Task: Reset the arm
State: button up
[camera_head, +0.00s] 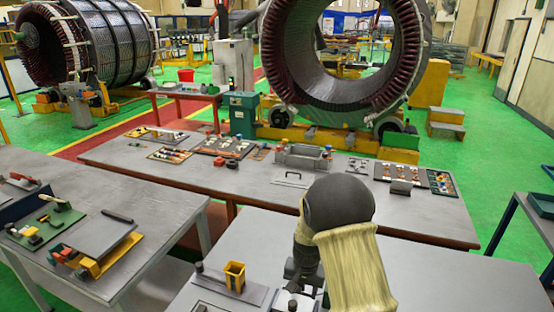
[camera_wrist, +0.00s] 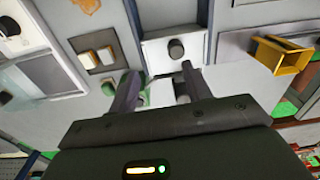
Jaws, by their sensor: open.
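My arm, with a dark rounded joint and a beige cover, reaches over the near grey table (camera_head: 440,285) in the head view. In the wrist view my gripper (camera_wrist: 159,82) is open, its two dark fingers well apart. I see nothing held between them. A pale block with a black round knob (camera_wrist: 176,49) lies just beyond the fingertips; I cannot tell whether they touch it. In the head view the gripper is mostly hidden by my arm.
A yellow open-topped holder (camera_head: 235,276) stands left of my arm; it also shows in the wrist view (camera_wrist: 280,56). A long table (camera_head: 335,201) with tool trays stands beyond, before a large stator ring (camera_head: 412,62). The near table's right part is clear.

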jog(key=s+d+r+n+b, duration=0.1)
jog(key=s+d+r, duration=0.1)
jog(key=s, duration=0.4)
jog(key=s+d+r+n+t+b, duration=0.1)
jog(key=s+d+r, duration=0.2)
jog(key=s+r, duration=0.2)
jog(key=s+d+r+n+t+b, duration=0.1)
jog(key=s+d+r, duration=0.1)
jog(key=s, duration=0.6)
jog(key=shift+s+d+r, duration=0.3)
jog(key=shift+s+r, duration=0.1)
jog(key=shift+r, duration=0.45)
